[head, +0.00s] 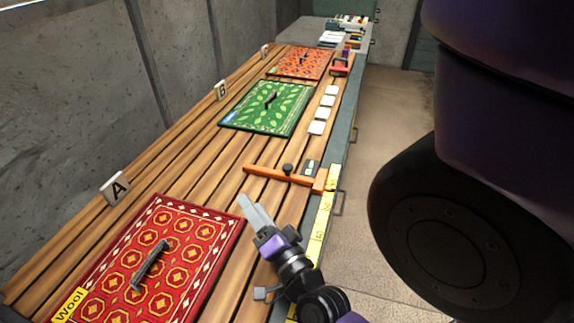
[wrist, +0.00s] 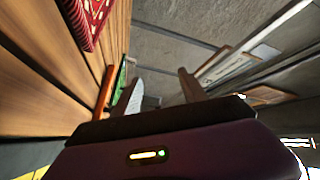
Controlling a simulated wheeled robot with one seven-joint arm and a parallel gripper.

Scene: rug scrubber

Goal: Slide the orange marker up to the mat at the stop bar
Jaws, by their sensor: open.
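The orange marker (head: 270,174) is a flat T-shaped bar with a black knob, lying across the slatted bench between the red mat and the green mat. Its right end meets a yellow measuring strip (head: 320,225). It also shows in the wrist view (wrist: 105,90), left of my fingers. My gripper (head: 250,208) is open and empty, between the marker and the red mat; its fingers also show in the wrist view (wrist: 160,76). A small red bracket (head: 340,66) stands beside the far orange mat (head: 315,62); I cannot tell whether it is the stop bar.
The red mat (head: 228,232), labelled Wool, lies nearest, by block A (head: 115,189). The green mat (head: 240,122) lies farther back, with several white tiles (head: 317,128) at its right. Each mat carries a dark handle. Bare slats lie between the marker and green mat.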

